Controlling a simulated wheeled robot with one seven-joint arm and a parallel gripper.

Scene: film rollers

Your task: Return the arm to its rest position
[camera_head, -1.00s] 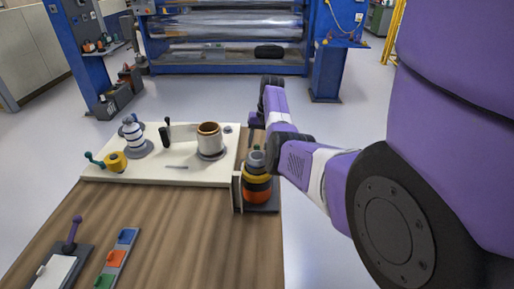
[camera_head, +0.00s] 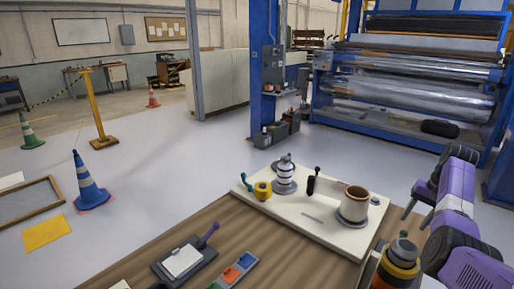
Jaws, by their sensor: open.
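My arm, purple with dark joints, reaches in from the lower right corner. My gripper (camera_head: 418,206) is at its far end, just right of the white board (camera_head: 318,224), with its dark fingers open. I see nothing held between them. A brown-rimmed pale cup (camera_head: 354,204) stands on the board to the left of the gripper. A stack of orange, yellow and dark rings (camera_head: 395,268) stands in front of the arm at the bottom right, partly cut off by the picture edge.
The wooden table (camera_head: 210,225) also bears a clipboard-like tray (camera_head: 184,261) and a strip of coloured blocks (camera_head: 236,271). A blue machine with rollers (camera_head: 405,95) stands behind. A blue cone (camera_head: 88,187) and open floor lie to the left.

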